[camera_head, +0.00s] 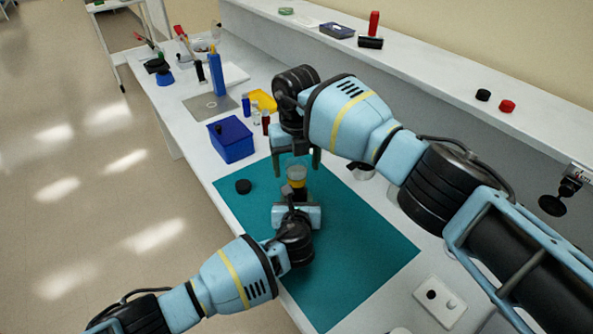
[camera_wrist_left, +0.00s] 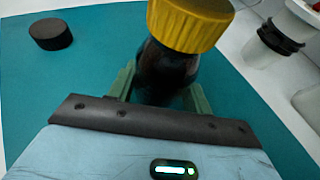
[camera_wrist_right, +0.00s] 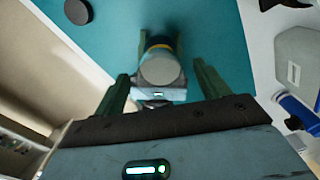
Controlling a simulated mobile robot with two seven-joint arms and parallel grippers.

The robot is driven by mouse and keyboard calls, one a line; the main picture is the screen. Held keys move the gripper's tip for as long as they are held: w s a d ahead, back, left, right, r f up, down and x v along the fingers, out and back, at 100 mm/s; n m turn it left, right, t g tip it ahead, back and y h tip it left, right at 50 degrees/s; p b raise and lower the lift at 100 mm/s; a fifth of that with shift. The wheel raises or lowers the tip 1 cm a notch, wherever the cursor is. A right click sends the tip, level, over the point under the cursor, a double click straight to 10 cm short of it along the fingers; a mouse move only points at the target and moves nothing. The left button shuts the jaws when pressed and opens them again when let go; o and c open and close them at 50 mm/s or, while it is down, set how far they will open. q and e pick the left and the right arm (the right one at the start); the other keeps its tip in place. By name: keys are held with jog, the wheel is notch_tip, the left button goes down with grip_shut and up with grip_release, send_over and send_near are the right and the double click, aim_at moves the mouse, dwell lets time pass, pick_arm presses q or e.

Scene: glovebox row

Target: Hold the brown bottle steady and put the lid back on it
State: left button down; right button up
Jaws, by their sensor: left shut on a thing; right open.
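The dark brown bottle (camera_wrist_left: 168,72) stands upright on the teal mat (camera_head: 365,245). A ribbed yellow lid (camera_wrist_left: 190,22) sits on its top; I cannot tell whether it is screwed tight. In the head view the yellow lid (camera_head: 297,182) shows just below my right gripper. In the right wrist view the lid's round top (camera_wrist_right: 160,69) looks greyish and lies between the fingers. My left gripper (camera_wrist_left: 163,92) is shut around the bottle's body. My right gripper (camera_head: 297,160) is open and empty, pointing down above the lid, apparently not touching it.
A black round cap (camera_head: 243,186) lies on the mat, left of the bottle. A blue box (camera_head: 231,140) and small vials stand behind the mat. A white block (camera_head: 440,301) is at the right. The mat's front part is clear.

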notch_tip(320, 180, up, 9)
jog(key=shift+f, duration=0.1)
dwell(0.3)
pick_arm(q)
jog(key=c, duration=0.6)
grip_release()
jog(key=shift+o, duration=0.2)
jog(key=shift+s+r, duration=0.15)
jog(key=shift+s, duration=0.15)
jog(key=shift+v, duration=3.55)
pick_arm(e)
jog(key=shift+r, duration=0.5)
